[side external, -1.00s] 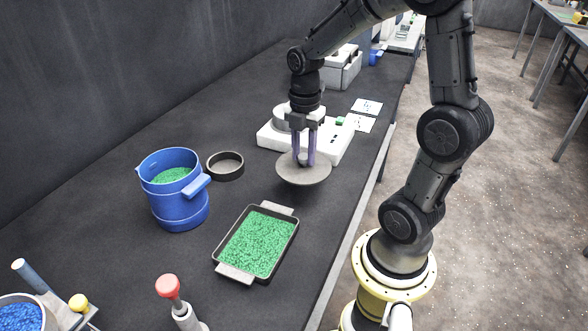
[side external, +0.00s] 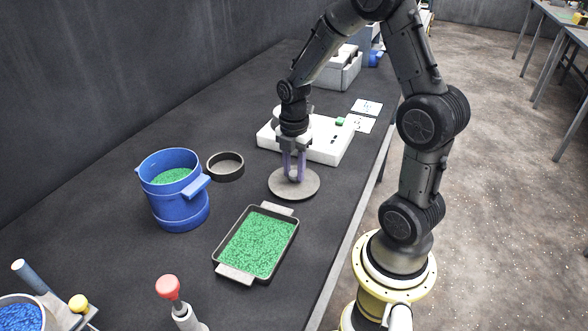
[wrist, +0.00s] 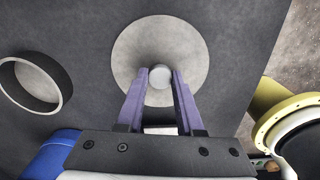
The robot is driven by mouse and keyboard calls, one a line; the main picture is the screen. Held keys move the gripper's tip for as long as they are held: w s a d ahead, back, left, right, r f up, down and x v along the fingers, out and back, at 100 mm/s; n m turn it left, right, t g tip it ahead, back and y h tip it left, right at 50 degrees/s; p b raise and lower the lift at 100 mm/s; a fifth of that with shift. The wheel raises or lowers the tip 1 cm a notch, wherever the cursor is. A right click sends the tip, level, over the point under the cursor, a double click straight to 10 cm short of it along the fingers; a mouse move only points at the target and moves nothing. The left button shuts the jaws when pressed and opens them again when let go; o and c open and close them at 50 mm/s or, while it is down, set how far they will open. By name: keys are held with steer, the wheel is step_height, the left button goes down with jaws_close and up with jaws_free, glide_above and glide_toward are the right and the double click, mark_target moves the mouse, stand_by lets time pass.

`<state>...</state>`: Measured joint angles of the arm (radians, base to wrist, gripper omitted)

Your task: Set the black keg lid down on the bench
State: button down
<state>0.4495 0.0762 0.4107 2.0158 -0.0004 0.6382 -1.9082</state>
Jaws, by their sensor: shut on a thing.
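The keg lid is a flat round disc (side external: 306,190) that looks grey, with a small pale knob at its centre. It lies level at the bench surface, between the white device and the tray of green granules; whether it fully touches the bench is hard to tell. It also shows in the wrist view (wrist: 190,38). My gripper (side external: 294,177) points straight down over the lid, its purple fingers shut on the knob. In the wrist view the fingertips (wrist: 160,78) sit on either side of the knob. The bench (side external: 120,125) is dark.
A blue keg (side external: 178,205) with green granules stands left, beside a dark ring (side external: 226,174). A tray (side external: 290,240) of green granules lies in front of the lid. A white device (side external: 335,148) is behind it. The bench's right edge is near.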

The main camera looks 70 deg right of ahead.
mark_target(294, 173)
steer(key=shift+f, duration=0.15)
steer(key=c, duration=0.5)
jaws_free()
steer(key=shift+c, duration=0.2)
step_height(294, 173, up, 12)
steer(key=s+a+r+m+t, duration=0.2)
steer(key=s+a+m, duration=0.4)
steer(key=a+m, duration=0.1)
steer(key=s+a+r+m+t, duration=0.3)
steer(key=s+a+m, duration=0.3)
steer(key=m, duration=0.3)
steer(key=shift+s+a+r+m+t, duration=0.3)
steer(key=shift+a+r+m, duration=0.1)
steer(key=shift+a, duration=0.1)
